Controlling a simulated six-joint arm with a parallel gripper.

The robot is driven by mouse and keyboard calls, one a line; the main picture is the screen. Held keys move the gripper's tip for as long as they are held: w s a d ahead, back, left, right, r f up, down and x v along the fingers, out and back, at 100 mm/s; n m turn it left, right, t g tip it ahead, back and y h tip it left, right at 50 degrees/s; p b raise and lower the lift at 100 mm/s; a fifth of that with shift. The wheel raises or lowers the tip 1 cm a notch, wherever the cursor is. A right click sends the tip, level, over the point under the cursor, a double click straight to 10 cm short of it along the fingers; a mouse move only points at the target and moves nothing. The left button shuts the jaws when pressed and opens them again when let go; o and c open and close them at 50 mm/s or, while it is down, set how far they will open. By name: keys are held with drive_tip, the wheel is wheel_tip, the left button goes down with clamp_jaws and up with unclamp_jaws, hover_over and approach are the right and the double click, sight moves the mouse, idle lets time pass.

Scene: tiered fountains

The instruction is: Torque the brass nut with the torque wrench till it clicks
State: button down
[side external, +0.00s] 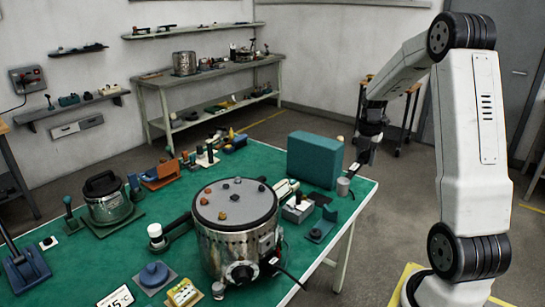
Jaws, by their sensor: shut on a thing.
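My gripper (367,150) is at the right end of the green table, above its edge and right of a teal block. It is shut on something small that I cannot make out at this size. A small grey metal cylinder (343,187) stands just below and left of it; I cannot tell whether they touch. I cannot pick out the torque wrench or the brass nut with certainty. Several small brown and dark pieces lie on the grey lid of a steel pot (238,240); they are too small to identify.
The teal block (315,160) stands close left of my gripper. The green table (335,240) also holds a lidded pot (107,200), a white-topped post (156,237), a blue knob-like piece (154,275) and small tools. A back bench (210,82) stands along the wall.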

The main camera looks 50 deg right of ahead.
drive_tip(key=r, duration=0.8)
drive_tip(key=shift+w+a+r, duration=0.15)
drive_tip(key=shift+w+r, duration=0.1)
drive_tip(key=shift+r, duration=0.05)
drive_tip(key=w+a+y, duration=0.1)
drive_tip(key=w+a, duration=2.1)
drive_tip(key=shift+s+d+f, duration=0.1)
drive_tip(key=shift+f, duration=1.25)
drive_tip(key=shift+s+d+f, duration=0.1)
drive_tip(key=shift+f, duration=1.35)
drive_tip(key=shift+f, duration=3.95)
drive_tip(key=shift+s, duration=0.25)
